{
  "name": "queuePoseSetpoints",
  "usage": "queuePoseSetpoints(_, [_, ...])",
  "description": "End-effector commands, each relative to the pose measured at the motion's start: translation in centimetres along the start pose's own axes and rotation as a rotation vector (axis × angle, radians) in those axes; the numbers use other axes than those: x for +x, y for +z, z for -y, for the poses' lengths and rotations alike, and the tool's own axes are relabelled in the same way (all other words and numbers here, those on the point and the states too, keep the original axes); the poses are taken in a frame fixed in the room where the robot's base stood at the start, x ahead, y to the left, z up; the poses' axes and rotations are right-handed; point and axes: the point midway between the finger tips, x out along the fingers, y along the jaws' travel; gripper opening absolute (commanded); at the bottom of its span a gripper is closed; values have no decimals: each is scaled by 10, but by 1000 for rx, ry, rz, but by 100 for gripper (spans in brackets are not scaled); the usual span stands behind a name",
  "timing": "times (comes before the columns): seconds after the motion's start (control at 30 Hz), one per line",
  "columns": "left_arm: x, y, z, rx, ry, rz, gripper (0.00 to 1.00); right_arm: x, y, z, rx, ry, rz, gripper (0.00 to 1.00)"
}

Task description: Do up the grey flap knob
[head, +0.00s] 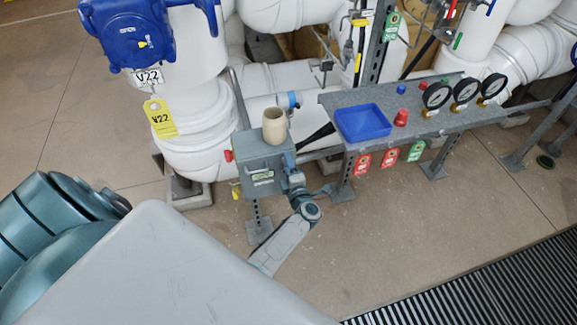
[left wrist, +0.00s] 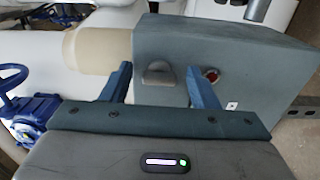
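The grey flap knob (left wrist: 158,74) is a small rounded tab on one face of the grey box (left wrist: 230,45) in the left wrist view. In the head view the grey box (head: 262,160) stands on a post, and its knob is hidden. My left gripper (head: 290,168) is close against the box's right side. In the left wrist view its two blue fingers are apart, one on each side of the knob. I see a gap between each finger and the knob; whether the tips touch the face is unclear. My right gripper is not in view.
A cream cup (head: 274,126) stands on top of the box. A round red part (left wrist: 211,75) is on the knob's face, near one finger. To the right is a grey shelf (head: 440,118) with a blue tray (head: 363,122) and gauges. White pipes run behind.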

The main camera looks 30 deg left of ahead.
Motion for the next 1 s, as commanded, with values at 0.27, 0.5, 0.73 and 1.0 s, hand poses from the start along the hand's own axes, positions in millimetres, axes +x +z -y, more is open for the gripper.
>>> queuePoseSetpoints(0.27, [-8, 0, 1, -1, -1, 0, 55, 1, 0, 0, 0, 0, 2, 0])
queuePoseSetpoints(0.5, [-52, 0, 3, -3, -5, -1, 55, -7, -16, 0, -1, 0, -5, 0])
queuePoseSetpoints(0.73, [-93, 0, 2, -1, -3, 0, 55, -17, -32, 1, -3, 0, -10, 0])
queuePoseSetpoints(1.0, [-108, 0, 0, 0, 0, 0, 55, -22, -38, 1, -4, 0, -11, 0])
